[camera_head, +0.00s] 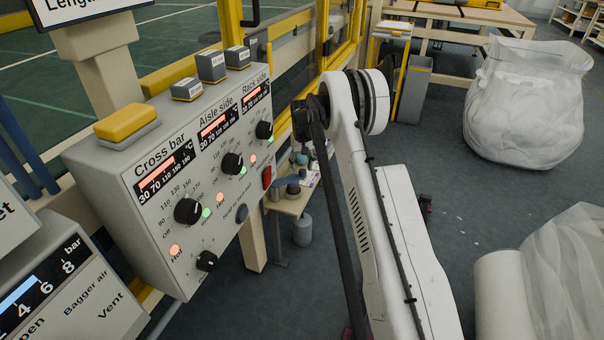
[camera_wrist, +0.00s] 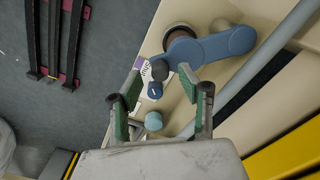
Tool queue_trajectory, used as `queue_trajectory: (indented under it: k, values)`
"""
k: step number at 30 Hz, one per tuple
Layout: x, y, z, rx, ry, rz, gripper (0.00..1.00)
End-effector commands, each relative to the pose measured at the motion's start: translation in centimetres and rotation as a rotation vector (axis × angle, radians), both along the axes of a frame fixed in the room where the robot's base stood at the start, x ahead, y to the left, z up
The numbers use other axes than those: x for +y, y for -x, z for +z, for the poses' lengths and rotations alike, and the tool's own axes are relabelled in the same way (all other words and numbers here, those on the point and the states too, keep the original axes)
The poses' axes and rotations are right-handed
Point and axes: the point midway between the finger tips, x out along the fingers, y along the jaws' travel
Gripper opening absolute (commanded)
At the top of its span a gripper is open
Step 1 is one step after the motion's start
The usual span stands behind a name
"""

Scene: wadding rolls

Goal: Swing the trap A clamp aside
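In the wrist view a blue clamp-like arm (camera_wrist: 212,46) lies across the pale shelf, with its rounded end near a brown-topped round fitting (camera_wrist: 180,35). I cannot read a letter that marks it as trap A. I cannot tell whether a finger touches anything. In the head view the shelf (camera_head: 290,205) shows small behind my arm, and my gripper is not visible.
A grey pipe (camera_wrist: 265,62) runs diagonally beside the shelf, with a yellow rail (camera_wrist: 285,155) at lower right. A control panel (camera_head: 160,215) stands left of my arm.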

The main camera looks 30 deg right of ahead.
Motion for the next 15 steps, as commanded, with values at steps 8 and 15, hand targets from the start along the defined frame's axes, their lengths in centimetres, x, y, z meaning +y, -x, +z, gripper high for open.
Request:
queue_trajectory:
  k: [8, 15]
  values:
    - [0.0, 0.0, -2.1, 0.000, 0.000, 0.000, 0.38]
    - [0.0, 0.0, -2.1, 0.000, 0.000, 0.000, 0.38]
